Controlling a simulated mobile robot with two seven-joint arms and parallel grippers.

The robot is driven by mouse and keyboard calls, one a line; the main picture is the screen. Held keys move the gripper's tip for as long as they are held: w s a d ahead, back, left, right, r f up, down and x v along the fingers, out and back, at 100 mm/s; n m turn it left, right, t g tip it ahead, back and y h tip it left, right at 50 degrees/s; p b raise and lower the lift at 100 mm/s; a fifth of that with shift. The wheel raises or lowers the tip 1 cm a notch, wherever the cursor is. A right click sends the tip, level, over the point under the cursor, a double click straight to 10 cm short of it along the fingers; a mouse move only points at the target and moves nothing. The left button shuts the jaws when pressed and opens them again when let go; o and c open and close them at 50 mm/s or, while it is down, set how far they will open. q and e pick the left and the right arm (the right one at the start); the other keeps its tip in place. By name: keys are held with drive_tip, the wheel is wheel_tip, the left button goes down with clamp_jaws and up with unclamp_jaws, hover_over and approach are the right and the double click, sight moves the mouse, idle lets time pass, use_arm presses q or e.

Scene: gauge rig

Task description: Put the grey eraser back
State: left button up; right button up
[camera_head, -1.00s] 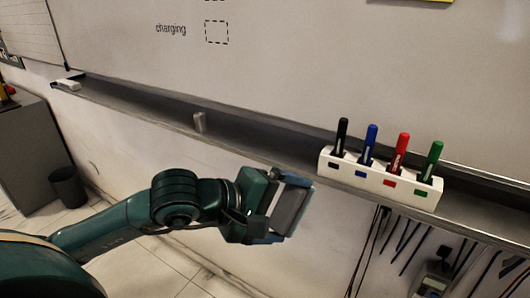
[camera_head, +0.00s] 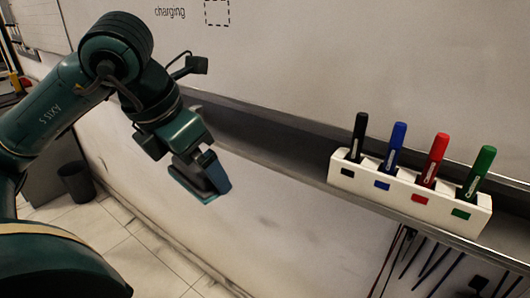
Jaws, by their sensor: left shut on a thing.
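My left gripper (camera_head: 203,172) reaches in from the left and hangs in front of the marker ledge. It is shut on a dark grey block, the grey eraser (camera_head: 191,180), which is mostly covered by the fingers. The eraser is tilted and held clear of the ledge (camera_head: 262,146), on its near side. My right gripper is not in view.
A white holder (camera_head: 406,193) with black, blue, red and green markers stands on the ledge at the right. The whiteboard (camera_head: 330,60) rises behind. Bare ledge lies between holder and gripper. A dark bin (camera_head: 77,182) stands on the floor at the left.

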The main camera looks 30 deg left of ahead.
use_arm(q)
drive_tip(key=shift+s+a+r+n, duration=0.25)
drive_tip(key=shift+s+a+n, duration=0.1)
drive_tip(key=shift+a+n, duration=0.3)
drive_tip(key=shift+w+d+r, duration=0.1)
drive_tip(key=shift+w+r, duration=0.05)
drive_tip(key=shift+w, duration=0.1)
drive_tip(key=w+p, duration=0.2)
drive_tip(key=w, duration=0.3)
drive_tip(key=w+d+p, duration=0.1)
drive_tip(key=w+p, duration=0.1)
drive_tip(key=w, duration=0.4)
drive_tip(key=w+p, duration=0.2)
drive_tip(key=w, duration=0.4)
drive_tip(key=shift+d, duration=0.2)
drive_tip(key=shift+w, duration=0.2)
wheel_tip(320, 180, down, 3)
drive_tip(key=shift+f+p, duration=0.15)
drive_tip(key=shift+p, duration=0.25)
drive_tip(key=shift+f, duration=0.25)
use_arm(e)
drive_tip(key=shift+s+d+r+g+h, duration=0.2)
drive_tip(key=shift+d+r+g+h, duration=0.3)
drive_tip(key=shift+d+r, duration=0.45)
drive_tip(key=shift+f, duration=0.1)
